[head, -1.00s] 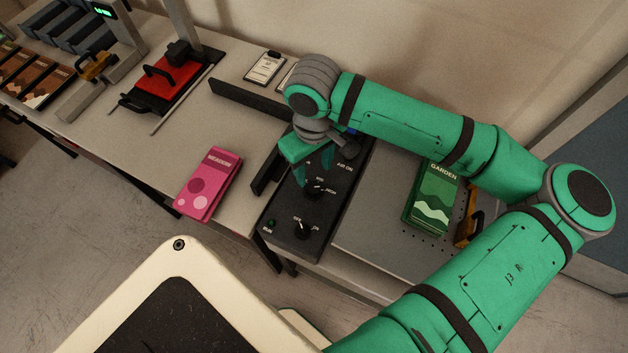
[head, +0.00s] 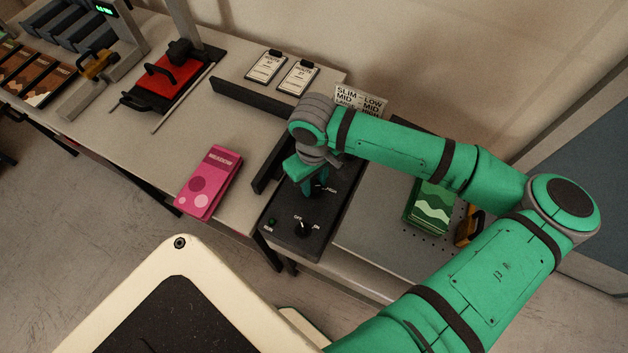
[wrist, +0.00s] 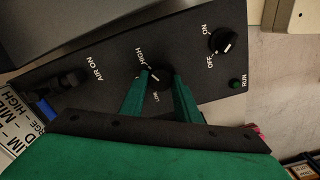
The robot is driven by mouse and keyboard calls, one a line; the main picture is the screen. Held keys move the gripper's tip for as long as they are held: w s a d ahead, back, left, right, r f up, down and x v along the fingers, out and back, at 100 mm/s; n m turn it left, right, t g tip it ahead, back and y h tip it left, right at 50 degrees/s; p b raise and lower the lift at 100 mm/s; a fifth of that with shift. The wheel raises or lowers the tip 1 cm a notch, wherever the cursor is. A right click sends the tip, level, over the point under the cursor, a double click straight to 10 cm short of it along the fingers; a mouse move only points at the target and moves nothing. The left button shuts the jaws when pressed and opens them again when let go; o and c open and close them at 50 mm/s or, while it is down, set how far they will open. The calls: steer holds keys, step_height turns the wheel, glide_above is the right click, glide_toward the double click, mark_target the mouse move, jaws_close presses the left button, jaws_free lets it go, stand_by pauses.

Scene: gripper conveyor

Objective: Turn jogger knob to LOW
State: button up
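The jogger knob (wrist: 158,74) is a small black knob on the black control panel (head: 287,235). In the wrist view it lies between my two green fingertips, which partly hide it. HIGH is printed above the knob and LOW below it. I cannot tell which label the knob points to. My gripper (head: 314,190) reaches down onto the panel, and it also shows in the wrist view (wrist: 161,75) with one finger on each side of the knob. Whether the fingers press on the knob cannot be told.
An OFF/ON knob (wrist: 223,40) and a green RUN light (wrist: 236,85) are on the panel's near part. An AIR ON valve (wrist: 65,83) is at its far part. A SLIM-LOW card (head: 360,98) is behind.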

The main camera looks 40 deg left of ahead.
steer(key=c, duration=0.4)
steer(key=shift+d+n, duration=0.1)
steer(key=shift+n, duration=0.3)
steer(key=n, duration=0.5)
steer(key=shift+n, duration=0.3)
steer(key=n, duration=1.1)
steer(key=shift+n, duration=0.4)
steer(key=n, duration=0.5)
steer(key=shift+w+n, duration=0.1)
steer(key=shift+n, duration=0.2)
